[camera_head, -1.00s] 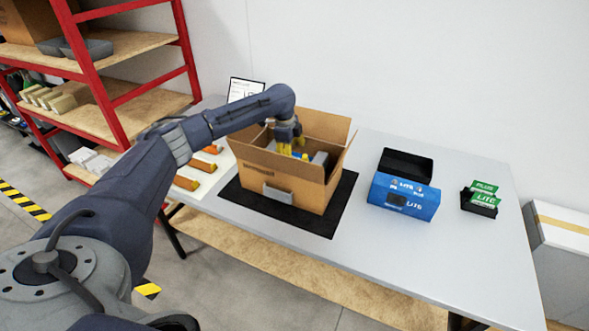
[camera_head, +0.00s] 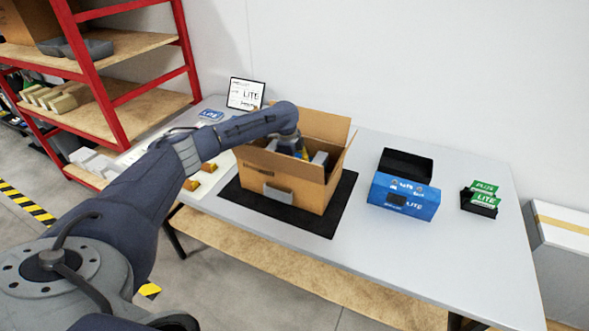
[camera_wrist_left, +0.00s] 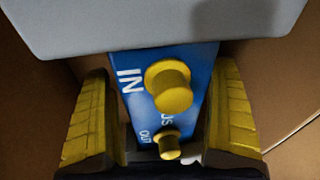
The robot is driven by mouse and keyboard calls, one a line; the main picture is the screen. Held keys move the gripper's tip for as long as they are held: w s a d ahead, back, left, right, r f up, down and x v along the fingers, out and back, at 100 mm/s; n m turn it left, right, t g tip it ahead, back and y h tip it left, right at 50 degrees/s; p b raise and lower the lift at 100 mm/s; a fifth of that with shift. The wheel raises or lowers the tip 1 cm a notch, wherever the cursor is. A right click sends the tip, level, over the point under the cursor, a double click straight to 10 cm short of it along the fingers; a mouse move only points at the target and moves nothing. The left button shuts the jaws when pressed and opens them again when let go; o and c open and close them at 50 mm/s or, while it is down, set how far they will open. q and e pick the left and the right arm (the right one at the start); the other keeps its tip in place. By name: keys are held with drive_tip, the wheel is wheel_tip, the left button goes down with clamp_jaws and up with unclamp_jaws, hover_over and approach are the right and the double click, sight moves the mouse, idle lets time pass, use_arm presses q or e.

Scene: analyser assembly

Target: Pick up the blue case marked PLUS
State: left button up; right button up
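A blue case (camera_wrist_left: 143,98) shows in the left wrist view, with white lettering "IN", "OUT" and a partly covered "US", and two yellow round knobs on its face. The rest of its marking is hidden. My left gripper (camera_wrist_left: 160,115) has its yellow fingers on either side of the case, with a narrow gap at the left; contact at the right is unclear. In the head view my left gripper (camera_head: 304,153) is down inside the open cardboard box (camera_head: 300,192), and its fingertips are mostly hidden by the box wall. My right gripper is not in view.
A grey block edge (camera_wrist_left: 160,25) crosses the top of the left wrist view. The cardboard box stands on a black mat (camera_head: 341,201). A blue LITE box (camera_head: 405,195) and green-labelled cards (camera_head: 485,194) lie to its right. Orange parts (camera_head: 200,176) lie left.

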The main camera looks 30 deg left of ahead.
use_arm(q)
drive_tip(key=c, duration=1.7)
drive_tip(key=shift+r, duration=0.1)
drive_tip(key=shift+r, duration=0.1)
